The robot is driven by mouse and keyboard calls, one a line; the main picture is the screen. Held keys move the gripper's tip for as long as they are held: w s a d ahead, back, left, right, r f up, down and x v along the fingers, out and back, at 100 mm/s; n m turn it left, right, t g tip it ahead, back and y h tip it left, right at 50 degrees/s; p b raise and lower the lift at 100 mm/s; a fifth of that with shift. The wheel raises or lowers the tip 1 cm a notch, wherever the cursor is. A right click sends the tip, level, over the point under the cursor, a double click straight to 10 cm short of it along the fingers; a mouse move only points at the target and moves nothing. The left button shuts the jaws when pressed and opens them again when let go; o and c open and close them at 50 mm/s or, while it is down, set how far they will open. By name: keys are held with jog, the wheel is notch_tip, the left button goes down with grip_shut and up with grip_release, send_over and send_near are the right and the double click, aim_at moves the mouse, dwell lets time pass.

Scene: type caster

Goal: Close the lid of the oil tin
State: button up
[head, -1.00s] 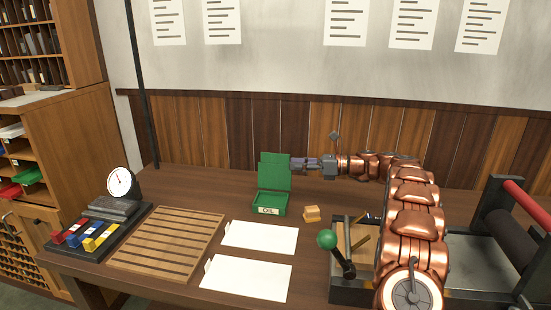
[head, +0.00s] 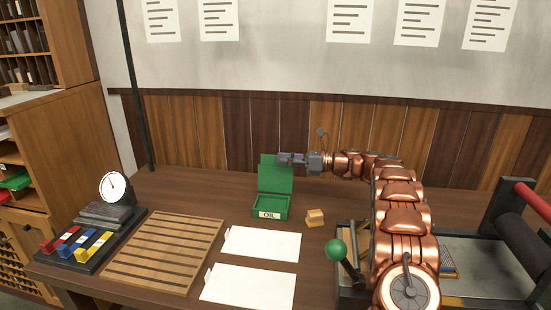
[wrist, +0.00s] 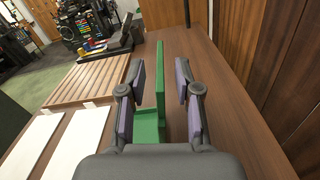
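The green oil tin (head: 270,211) with its "OIL" label stands on the table, its lid (head: 275,178) open and upright at the back. My gripper (head: 285,158) reaches in from the right at the height of the lid's top edge. In the wrist view my gripper (wrist: 160,85) is open, with one purple-padded finger on each side of the lid (wrist: 160,75). Gaps show between the lid and both fingers. The tin's body (wrist: 148,125) lies below, partly hidden by my gripper.
A small tan block (head: 315,218) sits right of the tin, and white cards (head: 262,244) lie in front. A slatted wooden rack (head: 160,250) is at left. A lever with a green ball (head: 337,249) stands at front right. The plank wall (head: 210,135) is close behind.

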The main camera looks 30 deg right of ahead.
jog(key=shift+x, duration=1.45)
grip_shut()
